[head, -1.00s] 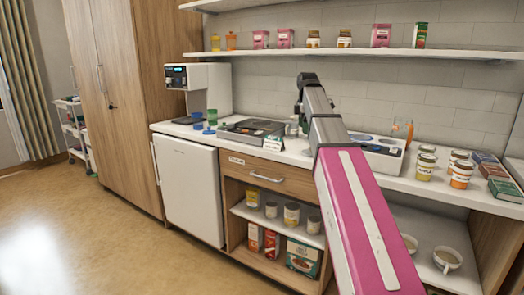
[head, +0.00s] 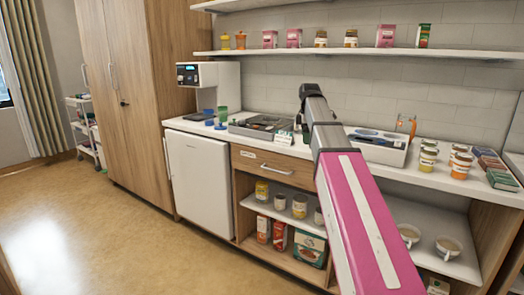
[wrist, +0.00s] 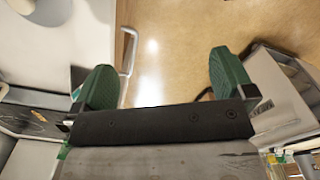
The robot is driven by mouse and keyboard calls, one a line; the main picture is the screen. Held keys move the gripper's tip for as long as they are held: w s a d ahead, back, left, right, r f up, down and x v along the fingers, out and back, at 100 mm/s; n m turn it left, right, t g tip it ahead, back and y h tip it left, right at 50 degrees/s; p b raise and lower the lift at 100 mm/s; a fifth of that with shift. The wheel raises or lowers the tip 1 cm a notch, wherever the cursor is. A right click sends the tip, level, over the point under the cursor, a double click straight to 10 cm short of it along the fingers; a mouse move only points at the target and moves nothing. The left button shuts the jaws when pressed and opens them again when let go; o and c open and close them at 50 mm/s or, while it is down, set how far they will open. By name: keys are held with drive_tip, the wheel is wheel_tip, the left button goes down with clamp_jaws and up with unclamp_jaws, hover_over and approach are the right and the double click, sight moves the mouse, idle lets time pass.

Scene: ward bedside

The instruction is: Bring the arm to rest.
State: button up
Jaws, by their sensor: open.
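My arm reaches forward over the counter (head: 440,180) in the head view, with its pink link nearest the camera and a dark wrist joint at the far end. My gripper (wrist: 163,82) shows in the wrist view, with two green fingers spread wide apart. Nothing is between the fingers; brown floor and a pale bar handle (wrist: 128,52) lie beyond. In the head view the gripper is mostly hidden by the arm.
A coffee machine (head: 207,84), a dark tray (head: 262,126) and a white organiser box (head: 378,149) stand on the counter. Several tins and boxes stand at the right. A shelf (head: 350,53) runs above. Open floor (head: 100,215) lies at the left.

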drive_tip(key=s+f+m, duration=0.4)
drive_tip(key=f, duration=0.8)
drive_tip(key=s+f+m, duration=0.4)
drive_tip(key=f, duration=0.8)
drive_tip(key=s+f+m, duration=0.8)
drive_tip(key=s+f, duration=0.7)
drive_tip(key=f, duration=0.4)
drive_tip(key=shift+d+m, duration=0.3)
drive_tip(key=shift+m, duration=0.1)
